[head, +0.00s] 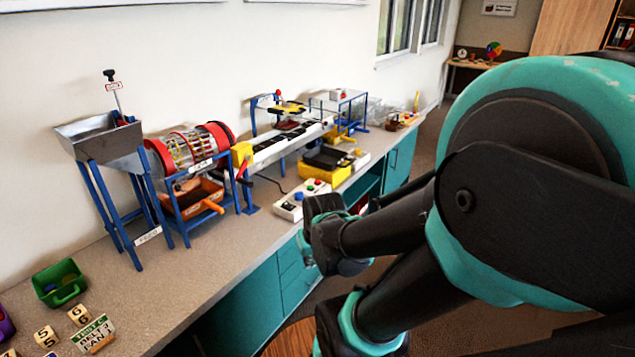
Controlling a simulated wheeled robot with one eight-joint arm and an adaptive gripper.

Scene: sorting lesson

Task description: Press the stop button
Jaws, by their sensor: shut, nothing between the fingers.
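A pale control box (288,212) lies near the front edge of the bench, with small buttons on its top. A red button (319,184) sits at its far end, with a green one (310,187) beside it. No label on the red button can be read. The dark end of my arm, with my gripper (318,208), is just right of the box and overlaps its right end in the picture. My gripper is shut and empty. Its fingertips are hard to make out, and I cannot tell whether it touches the box.
A hopper (100,137) on blue legs, a red-ringed drum (188,150) and a conveyor (285,143) line the wall. A yellow box (325,174) stands behind the control box. A green bin (60,283) and number blocks (80,315) are near left.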

